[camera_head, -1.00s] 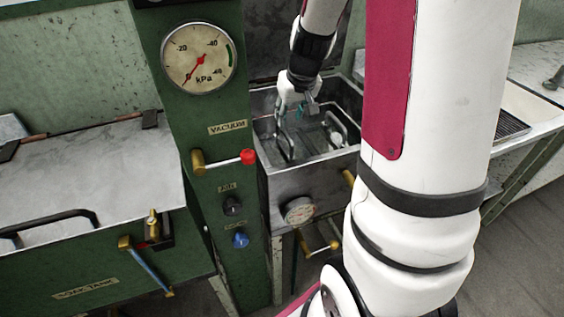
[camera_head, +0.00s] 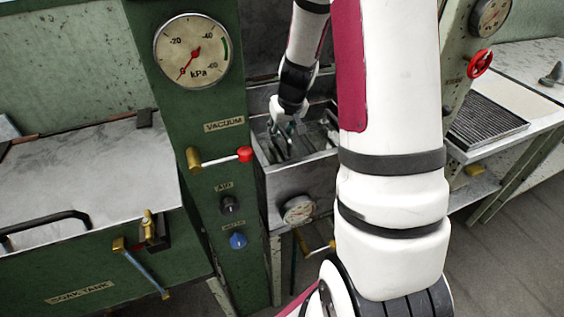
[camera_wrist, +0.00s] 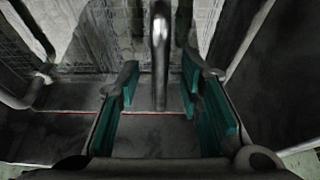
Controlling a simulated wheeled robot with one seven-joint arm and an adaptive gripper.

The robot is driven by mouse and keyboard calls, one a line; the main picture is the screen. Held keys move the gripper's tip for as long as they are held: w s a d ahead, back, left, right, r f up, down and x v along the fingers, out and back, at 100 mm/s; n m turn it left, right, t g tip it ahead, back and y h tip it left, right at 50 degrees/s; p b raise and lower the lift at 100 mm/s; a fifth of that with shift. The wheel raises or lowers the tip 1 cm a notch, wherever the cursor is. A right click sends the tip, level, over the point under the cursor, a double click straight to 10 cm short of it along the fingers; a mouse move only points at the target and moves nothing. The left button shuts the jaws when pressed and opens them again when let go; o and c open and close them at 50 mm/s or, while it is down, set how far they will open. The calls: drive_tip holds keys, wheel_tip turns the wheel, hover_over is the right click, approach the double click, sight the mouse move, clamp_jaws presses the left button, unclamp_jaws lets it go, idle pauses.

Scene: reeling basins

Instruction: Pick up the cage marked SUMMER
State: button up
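My gripper (camera_head: 284,128) reaches down into the metal basin (camera_head: 298,181) right of the green column. In the wrist view its teal-padded fingers (camera_wrist: 160,92) are apart. A round metal bar (camera_wrist: 160,55), seemingly a cage handle, stands in the gap between them, with space on both sides. Wire mesh of a cage (camera_wrist: 68,52) shows at the upper left, beside a rounded rail. More mesh shows at the top. I cannot read the word SUMMER in any view, so I cannot tell which cage this bar belongs to.
The green column (camera_head: 200,115) with a vacuum gauge (camera_head: 192,52) and a red-knobbed lever (camera_head: 244,154) stands close left of the basin. A soak tank (camera_head: 75,190) with a flat lid is at left. A bench with a grating (camera_head: 497,119) is at right.

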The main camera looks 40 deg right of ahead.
drive_tip(key=shift+c, duration=0.3)
clamp_jaws()
drive_tip(key=shift+r, duration=0.15)
